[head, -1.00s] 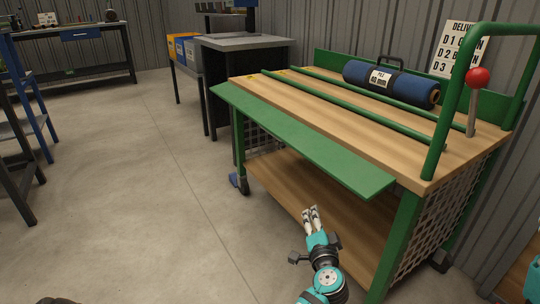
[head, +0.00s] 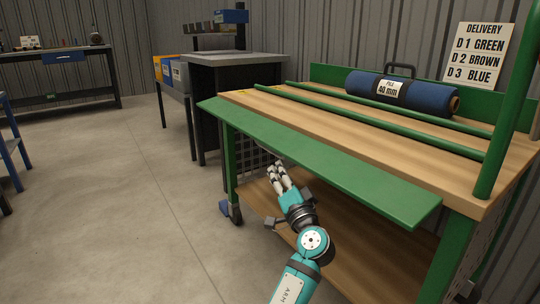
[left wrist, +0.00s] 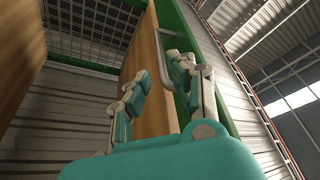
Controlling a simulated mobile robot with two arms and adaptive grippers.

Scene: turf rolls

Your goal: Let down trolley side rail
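The trolley (head: 395,150) has a wooden top and a green frame. Its green side rail (head: 320,165) is a long flat panel along the near edge, sticking outward from the top. My left gripper (head: 278,168) is below this panel, in front of the gap above the lower shelf. In the left wrist view my left gripper (left wrist: 160,88) has its fingers spread. A grey bent bar (left wrist: 163,62) shows between and beyond the fingertips, by the wooden board; I cannot tell if they touch. The rail's underside is hidden in the head view. My right gripper is not in view.
A blue roll (head: 402,92) with a label lies on the trolley top beside green tubes (head: 385,120). A delivery sign (head: 478,55) hangs behind. A dark cabinet (head: 230,80) stands beyond the trolley's far end. The floor (head: 100,200) to the left is clear.

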